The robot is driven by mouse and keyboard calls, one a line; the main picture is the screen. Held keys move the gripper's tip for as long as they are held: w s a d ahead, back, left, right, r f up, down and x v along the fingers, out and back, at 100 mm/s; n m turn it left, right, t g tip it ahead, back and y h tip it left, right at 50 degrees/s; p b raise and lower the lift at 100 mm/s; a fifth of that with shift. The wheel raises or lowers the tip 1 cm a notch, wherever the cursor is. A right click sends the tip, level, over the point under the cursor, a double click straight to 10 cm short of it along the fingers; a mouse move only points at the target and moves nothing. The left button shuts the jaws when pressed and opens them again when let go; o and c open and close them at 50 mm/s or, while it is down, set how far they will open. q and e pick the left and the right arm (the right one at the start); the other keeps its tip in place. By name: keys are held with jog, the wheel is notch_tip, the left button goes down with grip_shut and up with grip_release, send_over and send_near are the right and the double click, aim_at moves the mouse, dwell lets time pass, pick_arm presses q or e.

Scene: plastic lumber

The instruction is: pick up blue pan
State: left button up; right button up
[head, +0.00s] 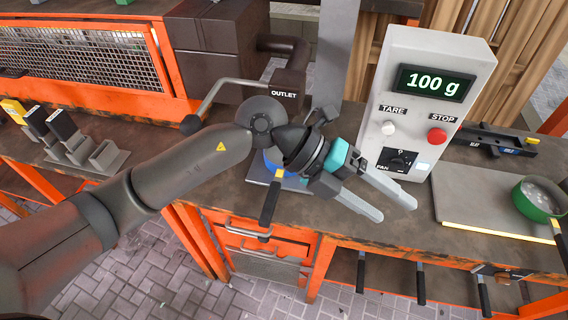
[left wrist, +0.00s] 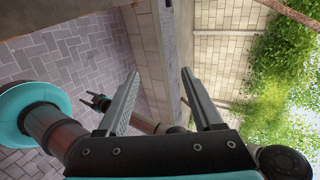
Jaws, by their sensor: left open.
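The blue pan (head: 271,163) lies on the bench in the head view, mostly hidden behind my left gripper. Its black handle (head: 269,203) sticks out over the bench's front edge, with a yellow band at its upper end. My left gripper (head: 393,209) is open and empty, to the right of the pan and pointing away from it. Its two open fingers (left wrist: 160,88) show in the left wrist view with nothing between them. A small dark claw-like shape (left wrist: 98,102) in that view may be my right gripper; its jaws are unclear.
A white scale box (head: 426,105) reading 100 g stands right of the pan. A dark machine with an outlet (head: 285,85) stands behind. Black handles hang under the bench edge.

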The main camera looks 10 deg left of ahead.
pick_arm(q)
jog(key=w+a+f+y, duration=0.3)
jog(key=a+f+y, duration=0.2)
jog(key=a, duration=0.2)
jog(key=n+t+y, duration=0.1)
jog(key=t+y, duration=0.1)
jog(key=y, duration=0.5)
send_over(267, 209)
notch_tip(267, 209, down, 2)
notch_tip(267, 209, down, 15)
jog(key=shift+s+f, duration=0.1)
grip_shut()
jog(key=shift+r, duration=0.2)
